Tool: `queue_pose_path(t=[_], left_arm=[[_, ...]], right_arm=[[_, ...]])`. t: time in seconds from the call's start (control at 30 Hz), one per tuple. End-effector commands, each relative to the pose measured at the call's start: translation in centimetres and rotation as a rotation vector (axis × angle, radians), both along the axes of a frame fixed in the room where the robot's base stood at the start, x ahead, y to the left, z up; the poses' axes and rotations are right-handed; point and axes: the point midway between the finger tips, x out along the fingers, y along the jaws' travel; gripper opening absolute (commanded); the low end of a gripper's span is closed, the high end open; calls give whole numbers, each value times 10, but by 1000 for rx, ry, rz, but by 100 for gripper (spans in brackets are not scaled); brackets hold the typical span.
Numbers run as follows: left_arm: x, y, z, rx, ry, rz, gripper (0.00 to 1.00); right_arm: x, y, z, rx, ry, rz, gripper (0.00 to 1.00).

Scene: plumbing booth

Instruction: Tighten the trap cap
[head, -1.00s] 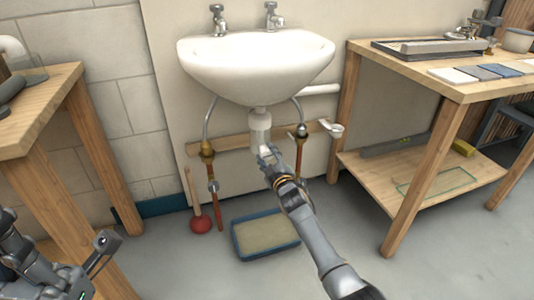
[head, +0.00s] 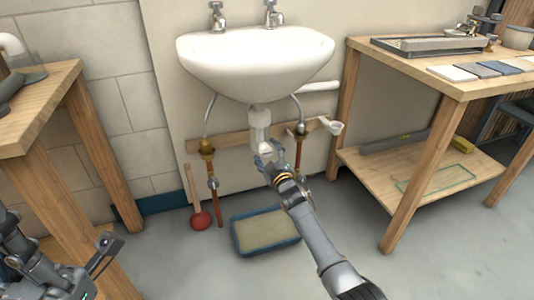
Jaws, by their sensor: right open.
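The white trap (head: 259,123) hangs upright under the sink basin (head: 255,65). Its lower end, where the trap cap sits, is partly hidden by my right gripper (head: 266,150). My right gripper is open, with its fingers close around the lower end of the trap; I cannot tell whether they touch it. My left gripper (head: 103,252) is low at the left, away from the trap, and its jaws are too unclear to read.
A blue-rimmed tray (head: 237,243) lies on the floor below the trap. A red plunger (head: 201,220) stands left of it. Supply pipes (head: 213,190) flank the trap. Wooden benches stand at the left (head: 55,85) and right (head: 470,88).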

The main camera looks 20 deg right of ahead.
Motion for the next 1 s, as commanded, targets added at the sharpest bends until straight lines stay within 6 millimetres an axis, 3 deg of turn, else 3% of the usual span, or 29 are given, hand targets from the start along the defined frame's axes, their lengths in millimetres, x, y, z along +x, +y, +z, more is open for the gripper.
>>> queue_pose_path(t=[0.27,0.7,1.0], left_arm=[[-1,0,1,2,-4,1,0],[0,0,0,0,-2,0,0],[0,0,0,-1,-2,0,0]], right_arm=[[-11,-1,0,-2,0,0,64],[-91,-3,-1,-1,1,1,64],[-119,-4,0,0,0,0,64]])
